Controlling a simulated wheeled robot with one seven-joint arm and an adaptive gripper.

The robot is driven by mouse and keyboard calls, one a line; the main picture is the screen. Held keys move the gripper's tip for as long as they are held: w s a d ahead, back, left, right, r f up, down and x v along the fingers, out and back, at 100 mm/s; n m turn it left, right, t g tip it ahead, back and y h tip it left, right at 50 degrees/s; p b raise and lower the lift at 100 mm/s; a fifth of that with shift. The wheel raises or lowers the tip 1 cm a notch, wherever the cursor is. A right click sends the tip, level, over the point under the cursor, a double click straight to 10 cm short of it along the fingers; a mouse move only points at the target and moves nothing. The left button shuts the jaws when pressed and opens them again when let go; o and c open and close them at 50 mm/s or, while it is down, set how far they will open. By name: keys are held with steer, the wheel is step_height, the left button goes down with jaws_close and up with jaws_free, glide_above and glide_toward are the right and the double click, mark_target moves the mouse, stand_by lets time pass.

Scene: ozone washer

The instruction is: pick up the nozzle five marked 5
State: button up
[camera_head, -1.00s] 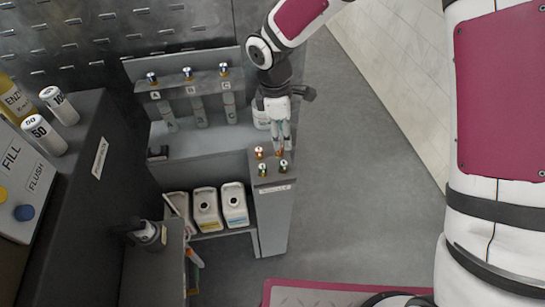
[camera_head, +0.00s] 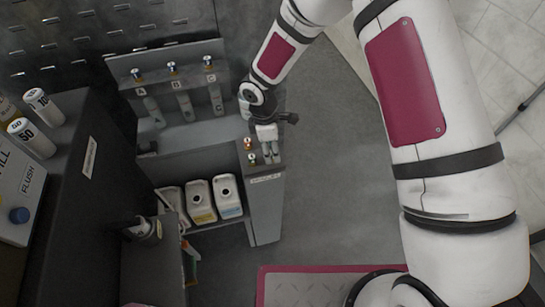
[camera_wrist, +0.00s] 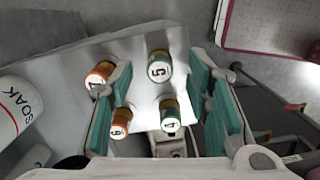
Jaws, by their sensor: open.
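Nozzle five (camera_wrist: 159,68), a green and tan cylinder with a white top marked 5, stands on a grey stand (camera_head: 265,205). In the wrist view it lies between the open teal-padded fingers of my gripper (camera_wrist: 161,88), apart from both. An orange nozzle marked 7 (camera_wrist: 99,76) and another orange one (camera_wrist: 120,122) are by the left finger. A green nozzle marked 4 (camera_wrist: 169,120) is below five in the picture. In the head view my gripper (camera_head: 270,152) is over the stand and hides nozzle five. Fingertip height relative to the nozzles cannot be told.
A white SOAK bottle (camera_wrist: 17,105) stands close at the left in the wrist view. A rack with bottles A, B and C (camera_head: 172,72) is behind to the left, and white jugs (camera_head: 199,201) sit left of the stand. Floor to the right is open.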

steer(key=shift+d+f, duration=0.15)
steer(key=shift+f, duration=0.95)
jaws_close()
